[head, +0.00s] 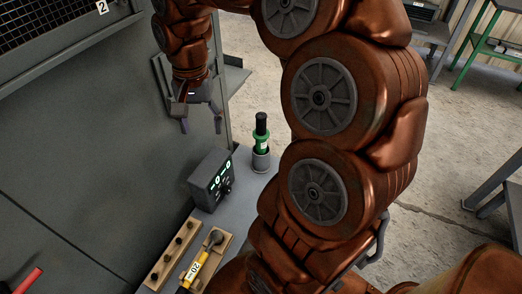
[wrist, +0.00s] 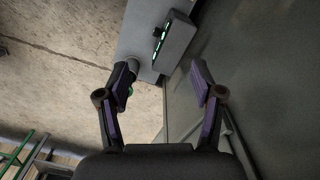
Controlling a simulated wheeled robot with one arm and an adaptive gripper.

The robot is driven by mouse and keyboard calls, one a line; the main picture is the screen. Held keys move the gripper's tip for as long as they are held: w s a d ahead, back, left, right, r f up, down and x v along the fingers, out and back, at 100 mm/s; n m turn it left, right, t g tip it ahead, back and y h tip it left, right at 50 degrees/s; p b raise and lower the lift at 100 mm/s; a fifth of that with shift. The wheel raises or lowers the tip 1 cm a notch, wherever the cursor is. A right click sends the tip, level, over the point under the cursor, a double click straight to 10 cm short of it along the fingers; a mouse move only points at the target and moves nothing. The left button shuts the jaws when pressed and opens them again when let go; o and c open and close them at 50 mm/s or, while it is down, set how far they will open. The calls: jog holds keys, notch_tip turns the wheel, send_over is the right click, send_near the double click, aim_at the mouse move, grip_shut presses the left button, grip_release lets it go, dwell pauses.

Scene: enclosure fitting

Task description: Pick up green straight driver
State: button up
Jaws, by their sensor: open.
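The green straight driver (head: 261,137) stands upright in a grey cup-like holder (head: 261,160) on a narrow grey shelf, its black end up and a green band with a pale label below. My gripper (head: 201,128) is open and empty, up and to the left of the driver in the head view, pointing down and apart from it. In the wrist view my gripper (wrist: 161,76) has its fingers spread wide. There a bit of green (wrist: 130,91) shows beside the left finger, which hides most of the driver.
A dark box with a lit green display (head: 211,180) stands left of the holder; it also shows in the wrist view (wrist: 175,44). A yellow-handled tool (head: 194,268) lies on a wooden block, beside a wooden rack (head: 168,256) with dark pegs. A grey cabinet wall (head: 90,150) rises at left.

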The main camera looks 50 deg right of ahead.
aim_at(263, 115)
jog(key=w+d+f+m+b, duration=0.1)
jog(key=d+f+m+b, duration=0.2)
jog(key=d, duration=0.5)
jog(key=w+d+f+m+b, duration=0.2)
jog(key=d+f+m, duration=0.4)
jog(key=d, duration=0.3)
jog(key=w+d+f+m+b, duration=0.1)
jog(key=d+f+m+b, duration=0.4)
jog(key=d, duration=0.4)
jog(key=shift+w+f, duration=0.15)
jog(key=shift+f, duration=1)
jog(key=shift+w+a+f+b, duration=0.1)
jog(key=shift+f+b, duration=0.2)
jog(key=shift+f, duration=1.25)
jog(key=shift+w+f+b, duration=0.1)
jog(key=shift+f+b, duration=0.15)
jog(key=shift+f, duration=1.25)
grip_shut()
